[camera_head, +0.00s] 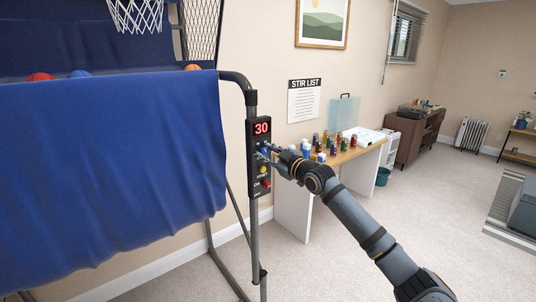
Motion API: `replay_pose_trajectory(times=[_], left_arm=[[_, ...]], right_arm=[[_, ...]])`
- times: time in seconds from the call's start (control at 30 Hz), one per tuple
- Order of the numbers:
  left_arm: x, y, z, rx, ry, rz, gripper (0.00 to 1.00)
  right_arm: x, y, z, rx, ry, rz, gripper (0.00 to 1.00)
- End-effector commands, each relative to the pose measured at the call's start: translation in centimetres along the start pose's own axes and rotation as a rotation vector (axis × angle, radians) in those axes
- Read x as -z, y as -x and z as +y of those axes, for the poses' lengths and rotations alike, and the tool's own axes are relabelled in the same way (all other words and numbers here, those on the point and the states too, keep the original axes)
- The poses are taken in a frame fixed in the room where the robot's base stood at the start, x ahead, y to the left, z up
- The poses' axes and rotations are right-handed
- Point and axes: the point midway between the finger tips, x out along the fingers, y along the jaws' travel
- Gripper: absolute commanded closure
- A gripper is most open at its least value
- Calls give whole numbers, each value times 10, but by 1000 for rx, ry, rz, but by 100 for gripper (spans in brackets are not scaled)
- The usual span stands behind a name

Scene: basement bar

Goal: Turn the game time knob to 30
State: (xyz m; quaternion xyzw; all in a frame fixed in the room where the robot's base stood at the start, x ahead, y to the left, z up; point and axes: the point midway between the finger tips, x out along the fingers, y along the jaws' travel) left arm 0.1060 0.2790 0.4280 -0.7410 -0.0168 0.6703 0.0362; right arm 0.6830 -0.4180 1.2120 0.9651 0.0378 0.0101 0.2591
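The control box (258,184) is a narrow black panel on the upright post of the arcade basketball frame. Its red display (262,128) reads 30. Below the display, my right gripper (268,152) is at the panel, and a small blue part shows between or beside its fingers; the game time knob is mostly hidden there. I cannot tell whether the fingers are closed on it. A yellow button (263,170) and a red switch (266,184) sit lower on the panel. My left gripper is not in view.
A blue cloth (110,165) covers the game's front at left, with balls above it. A wooden-topped table (350,154) with several cans stands behind my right arm. A teal bin (382,176) is beside it.

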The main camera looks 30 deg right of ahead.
Motion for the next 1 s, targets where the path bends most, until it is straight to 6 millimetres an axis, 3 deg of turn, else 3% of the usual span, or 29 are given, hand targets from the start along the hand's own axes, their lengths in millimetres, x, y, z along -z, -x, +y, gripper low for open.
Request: replay_pose_trajectory(times=[0.03, 0.17, 0.5, 1.0], left_arm=[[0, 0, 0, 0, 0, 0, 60], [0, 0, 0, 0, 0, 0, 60], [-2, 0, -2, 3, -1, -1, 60], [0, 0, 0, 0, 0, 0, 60]], right_arm=[[-1, 0, 0, 1, -1, -2, 64], [-1, 0, 0, 1, -1, -1, 46], [3, 0, 2, 0, -1, 1, 46], [81, 0, 47, 0, -2, 1, 46]])
